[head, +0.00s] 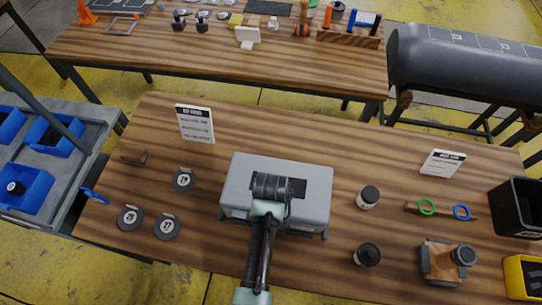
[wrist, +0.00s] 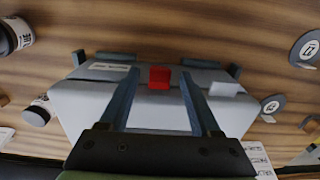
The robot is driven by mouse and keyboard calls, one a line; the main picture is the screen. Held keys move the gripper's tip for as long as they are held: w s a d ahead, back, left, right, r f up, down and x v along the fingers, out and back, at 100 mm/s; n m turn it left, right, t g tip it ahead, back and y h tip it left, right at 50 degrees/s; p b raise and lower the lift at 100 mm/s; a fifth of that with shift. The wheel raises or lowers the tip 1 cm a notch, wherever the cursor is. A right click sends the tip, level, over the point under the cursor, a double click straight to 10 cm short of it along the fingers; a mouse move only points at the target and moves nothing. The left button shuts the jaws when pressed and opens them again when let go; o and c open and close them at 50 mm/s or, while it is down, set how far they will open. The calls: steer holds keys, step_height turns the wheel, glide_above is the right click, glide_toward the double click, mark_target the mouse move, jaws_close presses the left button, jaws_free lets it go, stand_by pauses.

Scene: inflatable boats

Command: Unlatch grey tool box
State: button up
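The grey tool box (head: 312,185) sits closed in the middle of the near wooden table. It also shows in the wrist view (wrist: 75,100), with a red latch (wrist: 160,78) at the middle of its edge. My gripper (wrist: 159,76) is open above the box, and its two fingers are apart, one on each side of the red latch. Nothing appears held between them. In the head view my arm covers the front middle of the box, and the latch and fingertips are hidden. I cannot tell whether the fingers touch the box.
Black-capped jars (head: 368,197) stand right of the box. Dark round discs (head: 183,179) and a sign (head: 195,124) are to its left. A wooden rack with green and blue rings (head: 440,211), a wooden block fixture (head: 440,262) and a black bin (head: 517,207) are farther right.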

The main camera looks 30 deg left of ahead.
jaws_close()
